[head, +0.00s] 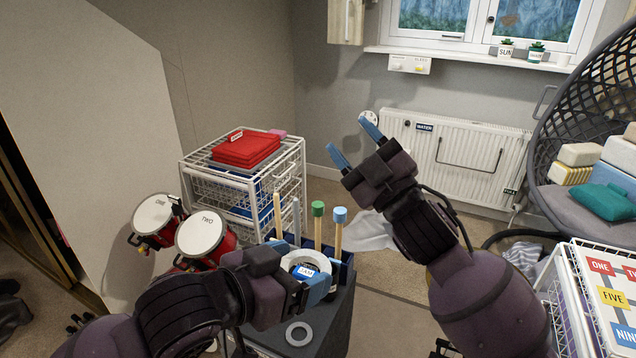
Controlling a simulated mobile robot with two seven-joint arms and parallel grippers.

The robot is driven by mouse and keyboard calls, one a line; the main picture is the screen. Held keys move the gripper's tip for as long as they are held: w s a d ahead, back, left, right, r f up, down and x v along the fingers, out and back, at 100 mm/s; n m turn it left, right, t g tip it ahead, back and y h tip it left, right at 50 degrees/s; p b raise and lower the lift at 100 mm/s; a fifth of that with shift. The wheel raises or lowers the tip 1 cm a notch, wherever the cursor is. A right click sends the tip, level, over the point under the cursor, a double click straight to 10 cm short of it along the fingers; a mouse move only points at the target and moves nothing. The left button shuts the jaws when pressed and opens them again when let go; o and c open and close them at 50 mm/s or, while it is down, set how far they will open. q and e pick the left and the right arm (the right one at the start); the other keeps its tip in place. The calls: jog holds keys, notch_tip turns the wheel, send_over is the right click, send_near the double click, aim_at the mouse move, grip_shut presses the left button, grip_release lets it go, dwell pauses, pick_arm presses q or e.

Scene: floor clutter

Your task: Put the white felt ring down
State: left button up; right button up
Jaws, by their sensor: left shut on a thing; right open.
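My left gripper (302,268) is shut on the white felt ring (298,255), holding it above a dark stand (336,318). A labelled, dark-topped item shows within or just under the ring; I cannot tell whether they touch. A second pale ring (299,334) lies flat on the stand's top, below the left gripper. My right gripper (355,142) is open and empty, raised in front of the radiator, with its blue fingers apart.
Upright sticks, one with a green top (318,209) and one with a blue top (340,215), rise behind the held ring from a dark blue holder (346,270). Red drums (200,235) stand left. A white wire rack (295,160) with red cloth (245,148) stands behind.

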jog(key=s+a+r+n+g+y, duration=0.8)
jog(key=a+r+n+g, duration=0.2)
jog(key=r+n+g, duration=0.45)
jog(key=s+a+n+g+h, duration=0.75)
jog(key=s+n+g, duration=0.25)
jog(key=n, duration=0.4)
jog(key=m+t+h, duration=0.2)
jog(key=t+h, duration=0.5)
jog(key=h, duration=1)
send_over(317, 259)
notch_tip(317, 259, down, 16)
notch_tip(317, 259, down, 12)
jog(key=shift+r, duration=0.1)
